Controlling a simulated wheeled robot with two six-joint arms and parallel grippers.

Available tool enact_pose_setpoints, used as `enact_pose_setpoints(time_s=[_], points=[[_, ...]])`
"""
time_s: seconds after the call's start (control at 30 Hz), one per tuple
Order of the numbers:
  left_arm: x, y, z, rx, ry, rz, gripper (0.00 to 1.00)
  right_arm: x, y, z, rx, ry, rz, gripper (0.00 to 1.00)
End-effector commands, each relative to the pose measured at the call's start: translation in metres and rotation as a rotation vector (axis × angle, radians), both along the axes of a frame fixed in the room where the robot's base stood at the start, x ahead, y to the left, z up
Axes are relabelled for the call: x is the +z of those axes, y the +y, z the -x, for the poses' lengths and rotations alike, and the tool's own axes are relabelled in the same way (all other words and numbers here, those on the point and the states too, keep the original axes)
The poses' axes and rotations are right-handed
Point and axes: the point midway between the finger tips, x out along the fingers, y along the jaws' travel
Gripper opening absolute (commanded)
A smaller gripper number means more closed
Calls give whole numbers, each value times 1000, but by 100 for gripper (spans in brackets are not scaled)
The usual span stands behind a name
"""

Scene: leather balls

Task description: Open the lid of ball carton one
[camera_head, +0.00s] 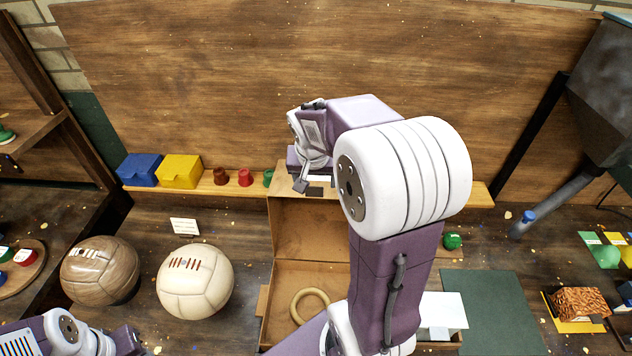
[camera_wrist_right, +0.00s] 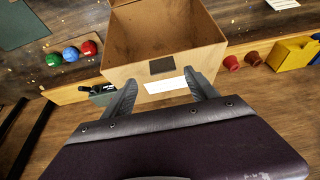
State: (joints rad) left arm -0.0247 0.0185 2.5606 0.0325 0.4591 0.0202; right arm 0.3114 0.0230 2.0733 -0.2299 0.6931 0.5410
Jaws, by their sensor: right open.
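A brown cardboard carton (camera_head: 264,325) stands open on the bench in the head view, with a pale ring (camera_head: 309,303) inside. Its lid (camera_head: 305,228) stands raised at the back, with a dark patch near its top edge. In the right wrist view the lid flap (camera_wrist_right: 120,74) shows the dark patch and a white label. My right gripper (camera_wrist_right: 163,91) is open and empty, its fingers apart beside the label; I cannot tell whether they touch the flap. It also shows in the head view (camera_head: 302,186). Part of my left arm shows at bottom left; its fingers are not clear.
Two leather balls, brown (camera_head: 100,271) and cream (camera_head: 195,282), lie left of the carton. A shelf behind holds blue (camera_head: 140,170) and yellow (camera_head: 180,171) boxes and small cups. A green mat (camera_head: 490,312) lies to the right. My right arm hides the carton's right side.

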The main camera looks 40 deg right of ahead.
Motion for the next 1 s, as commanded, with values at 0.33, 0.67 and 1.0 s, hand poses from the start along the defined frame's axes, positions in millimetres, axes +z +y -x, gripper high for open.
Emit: enact_pose_setpoints(time_s=[0.33,0.67,1.0], points=[[9,0,0,0,-1,0,36,-43,-11,-14,1,1,0,67],[9,0,0,0,0,0,36,-43,-11,-14,1,-1,0,39],[8,0,0,0,0,0,36,-44,-11,-14,1,-1,0,0]])
